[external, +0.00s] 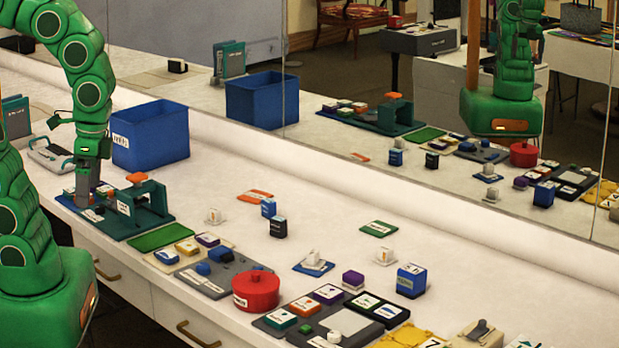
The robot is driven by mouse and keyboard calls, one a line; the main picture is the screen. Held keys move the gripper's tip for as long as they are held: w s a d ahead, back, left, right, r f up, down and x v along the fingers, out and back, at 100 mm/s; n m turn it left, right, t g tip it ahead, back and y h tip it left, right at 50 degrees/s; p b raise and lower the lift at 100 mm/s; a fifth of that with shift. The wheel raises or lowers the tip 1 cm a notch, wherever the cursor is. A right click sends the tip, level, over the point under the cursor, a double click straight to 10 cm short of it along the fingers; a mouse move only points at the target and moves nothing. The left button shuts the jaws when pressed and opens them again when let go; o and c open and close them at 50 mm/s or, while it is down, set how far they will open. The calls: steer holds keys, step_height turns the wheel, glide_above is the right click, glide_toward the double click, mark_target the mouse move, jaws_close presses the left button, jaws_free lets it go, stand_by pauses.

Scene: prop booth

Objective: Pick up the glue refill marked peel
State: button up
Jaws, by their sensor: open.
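My gripper (86,190) points down at the left end of the counter, low over small labelled pieces on the dark teal fixture (152,222). Its fingers are small here, and I see nothing held between them. I cannot make out which thing is the glue refill marked peel, as the labels are too small to read. Small labelled items include a blue block (268,208), a black-and-blue block (278,228), a larger blue block (411,281) and a purple block (353,279).
A blue bin (150,138) stands behind my gripper. A red lidded pot (256,290), a green mat (160,239) and several trays line the front edge. A mirror (400,60) behind the counter repeats the scene. The counter's back middle is mostly clear.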

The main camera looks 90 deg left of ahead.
steer(key=shift+s+d+f, duration=0.15)
steer(key=shift+s, duration=0.2)
steer(key=c, duration=0.9)
